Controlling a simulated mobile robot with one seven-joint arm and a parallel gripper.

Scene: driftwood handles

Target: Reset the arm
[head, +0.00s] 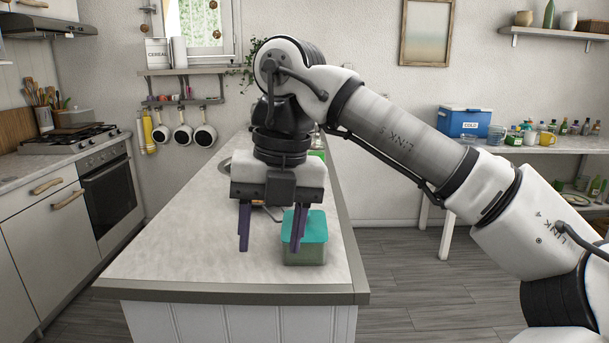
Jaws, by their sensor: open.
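My arm reaches in from the right, and my gripper (271,244) points down over the near part of the island counter (180,250). Its two dark purple fingers are spread apart. A container with a teal lid (305,226) and a greenish see-through body stands on the counter at the right finger. That finger overlaps the container's left edge in this view; I cannot tell whether they touch. My gripper hides part of the counter behind it, where a brown and grey item and a green thing partly show.
The counter's left side and front are clear. A stove with an oven (110,184) and drawers stand at the left. A white side table (540,148) at the back right holds a blue cooler (465,121) and several bottles and jars. Open floor lies to the right of the island.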

